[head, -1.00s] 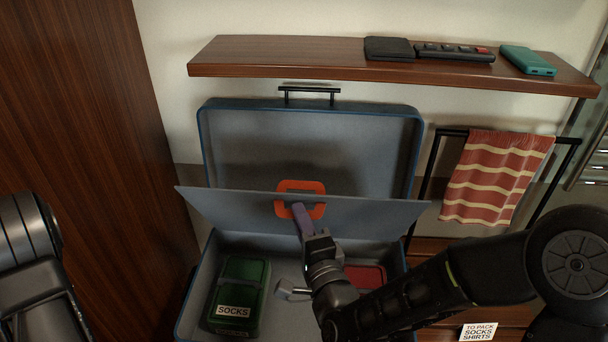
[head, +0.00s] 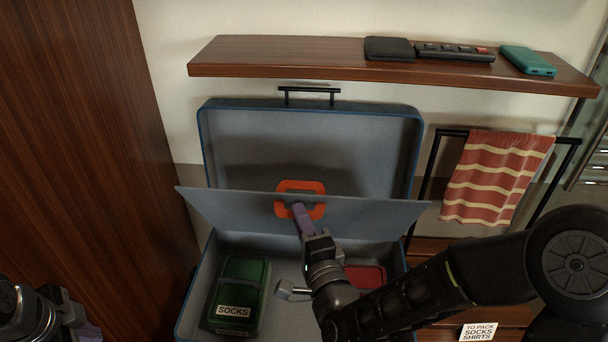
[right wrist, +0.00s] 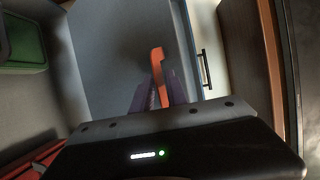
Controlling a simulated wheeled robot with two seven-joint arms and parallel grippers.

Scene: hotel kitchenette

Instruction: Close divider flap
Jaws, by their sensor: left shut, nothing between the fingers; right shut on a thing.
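The divider flap (head: 375,217) is a grey panel inside the open blue suitcase (head: 203,150). It stands raised and tilted between the lid and the base. An orange pull handle (head: 318,187) is on the flap's middle. My right gripper (head: 299,212) is shut on the lower part of this handle. In the right wrist view the orange handle (right wrist: 157,62) shows between the purple fingers (right wrist: 158,92). My left gripper (head: 88,334) is at the lower left corner, partly cut off, shut and away from the suitcase.
A green pouch (head: 245,284) labelled SOCKS and a red item (head: 368,276), partly behind my right arm, lie in the suitcase base. A shelf (head: 300,62) with a dark wallet, a remote and a teal box hangs above. A striped towel (head: 495,178) hangs at right.

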